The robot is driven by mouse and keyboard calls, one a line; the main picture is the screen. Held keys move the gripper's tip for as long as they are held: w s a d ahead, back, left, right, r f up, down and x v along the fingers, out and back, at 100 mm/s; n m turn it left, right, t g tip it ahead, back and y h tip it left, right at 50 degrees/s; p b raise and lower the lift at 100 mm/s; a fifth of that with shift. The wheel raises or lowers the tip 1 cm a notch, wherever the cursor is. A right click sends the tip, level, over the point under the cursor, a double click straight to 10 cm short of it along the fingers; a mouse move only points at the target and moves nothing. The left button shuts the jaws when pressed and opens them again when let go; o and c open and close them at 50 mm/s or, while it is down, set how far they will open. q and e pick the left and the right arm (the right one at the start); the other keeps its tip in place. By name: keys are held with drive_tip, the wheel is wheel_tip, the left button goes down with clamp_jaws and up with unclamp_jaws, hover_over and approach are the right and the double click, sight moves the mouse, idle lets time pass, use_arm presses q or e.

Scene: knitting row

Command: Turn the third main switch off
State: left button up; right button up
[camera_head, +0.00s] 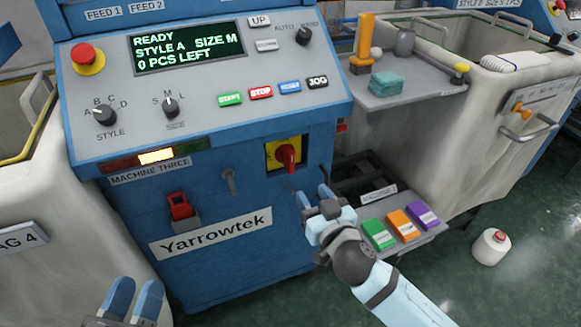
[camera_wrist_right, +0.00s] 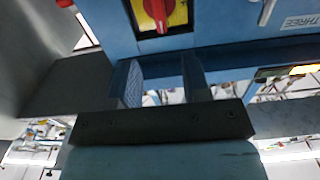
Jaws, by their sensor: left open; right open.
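The main switch (camera_head: 287,156) is a red rotary handle on a yellow plate, on the blue front of the machine labelled MACHINE THREE (camera_head: 150,173). Its handle looks about upright. My right gripper (camera_head: 312,194) is open and empty, just below and right of the switch in the head view, apart from it. In the right wrist view the red handle (camera_wrist_right: 158,10) shows at the top edge, partly cut off, beyond the open fingers (camera_wrist_right: 163,75). My left gripper (camera_head: 134,292) is open and empty at the bottom left, in front of the machine.
The control panel has a red emergency button (camera_head: 88,57), knobs and coloured buttons. A red-covered switch (camera_head: 180,207) and a small grey lever (camera_head: 229,181) sit left of the main switch. A shelf with coloured blocks (camera_head: 402,226) is right of my right gripper.

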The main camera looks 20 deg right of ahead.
sight(292, 163)
drive_tip(key=w+b, duration=0.2)
drive_tip(key=w, duration=1.1)
drive_tip(key=shift+a, duration=0.15)
use_arm(q)
wheel_tip(292, 163, down, 3)
drive_tip(key=shift+w+d+g, duration=0.15)
drive_tip(key=shift+g, duration=0.45)
drive_tip(key=shift+r, duration=0.1)
use_arm(e)
drive_tip(key=shift+c, duration=0.2)
use_arm(q)
drive_tip(key=shift+w, duration=0.1)
use_arm(e)
clamp_jaws()
